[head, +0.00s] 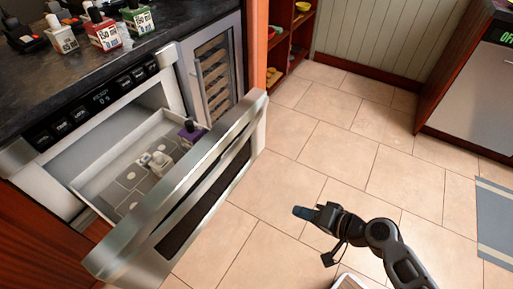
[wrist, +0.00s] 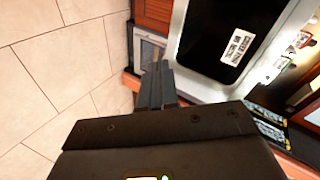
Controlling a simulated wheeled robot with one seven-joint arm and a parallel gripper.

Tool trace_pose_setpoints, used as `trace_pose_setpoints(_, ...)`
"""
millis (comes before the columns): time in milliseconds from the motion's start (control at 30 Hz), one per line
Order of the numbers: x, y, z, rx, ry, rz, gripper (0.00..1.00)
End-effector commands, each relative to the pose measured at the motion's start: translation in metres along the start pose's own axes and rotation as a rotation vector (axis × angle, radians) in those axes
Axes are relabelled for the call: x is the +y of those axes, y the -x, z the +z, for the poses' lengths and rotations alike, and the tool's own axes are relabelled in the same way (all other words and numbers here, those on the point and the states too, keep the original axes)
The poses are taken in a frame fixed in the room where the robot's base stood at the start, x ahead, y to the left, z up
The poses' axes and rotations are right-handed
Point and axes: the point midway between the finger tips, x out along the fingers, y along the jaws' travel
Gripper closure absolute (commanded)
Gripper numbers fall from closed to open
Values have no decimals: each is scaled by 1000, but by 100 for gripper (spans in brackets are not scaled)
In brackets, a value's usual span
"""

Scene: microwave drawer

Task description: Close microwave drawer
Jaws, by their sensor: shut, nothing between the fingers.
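The microwave drawer (head: 195,185) stands pulled far out from its cabinet in the head view. Its silver front panel faces the floor space on the right. A small white item (head: 158,161) and a purple-and-dark item (head: 191,131) are inside the drawer. My gripper (head: 299,212) is shut and empty, over the floor to the right of the drawer front and apart from it. In the wrist view my gripper (wrist: 156,85) points towards the cabinets, with the drawer's front and dark window (wrist: 222,35) at upper right.
The dark counter (head: 165,22) above the drawer holds several bottles (head: 105,28). A wine cooler (head: 214,75) sits beside the microwave. A grey mat (head: 496,220) lies at right.

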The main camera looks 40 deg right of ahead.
Motion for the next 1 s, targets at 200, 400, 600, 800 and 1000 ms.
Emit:
trace_pose_setpoints(200,-15,-48,-73,-18,-230,-290,100)
trace_pose_setpoints(400,-36,-51,-121,-21,-312,-494,100)
trace_pose_setpoints(600,-46,-54,-133,-24,-325,-546,100)
trace_pose_setpoints(800,-62,-78,-134,-25,-324,-545,100)
trace_pose_setpoints(1000,-82,-113,-137,-25,-324,-544,100)
